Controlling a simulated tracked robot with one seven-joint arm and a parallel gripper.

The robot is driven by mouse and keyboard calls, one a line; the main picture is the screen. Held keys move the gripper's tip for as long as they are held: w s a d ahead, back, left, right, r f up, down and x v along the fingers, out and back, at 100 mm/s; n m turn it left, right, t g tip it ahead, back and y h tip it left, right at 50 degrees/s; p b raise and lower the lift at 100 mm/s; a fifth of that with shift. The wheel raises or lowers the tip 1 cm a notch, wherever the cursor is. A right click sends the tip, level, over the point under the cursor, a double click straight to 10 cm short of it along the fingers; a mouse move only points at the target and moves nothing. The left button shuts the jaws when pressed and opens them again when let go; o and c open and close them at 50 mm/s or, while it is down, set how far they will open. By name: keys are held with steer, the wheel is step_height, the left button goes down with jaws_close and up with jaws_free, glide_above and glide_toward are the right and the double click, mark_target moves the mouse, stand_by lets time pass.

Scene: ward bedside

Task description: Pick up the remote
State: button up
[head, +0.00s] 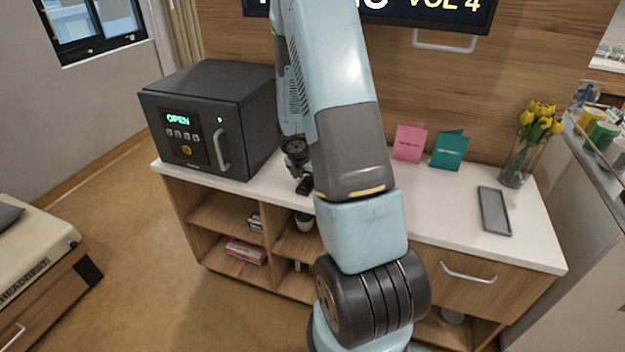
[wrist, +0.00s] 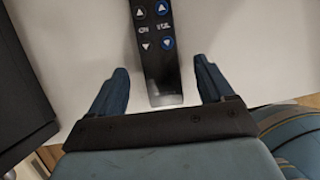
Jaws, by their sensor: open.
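The remote (wrist: 155,35) is a slim dark grey handset with white and blue arrow buttons, lying on the white top. It shows in the wrist view at the top centre, its far end cut off by the frame. My gripper (wrist: 160,67) is open, with one blue finger on each side of the remote's near end. Gaps show between each finger and the remote, and nothing is held. In the head view my arm hides most of the gripper area, and I cannot clearly make out the remote there.
A dark safe (head: 212,115) reading OPEN stands left on the white cabinet top (head: 440,215). Pink (head: 409,143) and teal (head: 449,150) cards, a grey tray (head: 494,210) and a vase of yellow tulips (head: 519,160) stand right. Open shelves are below.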

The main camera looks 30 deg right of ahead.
steer(key=shift+x, duration=1.1)
steer(key=c, duration=1.2)
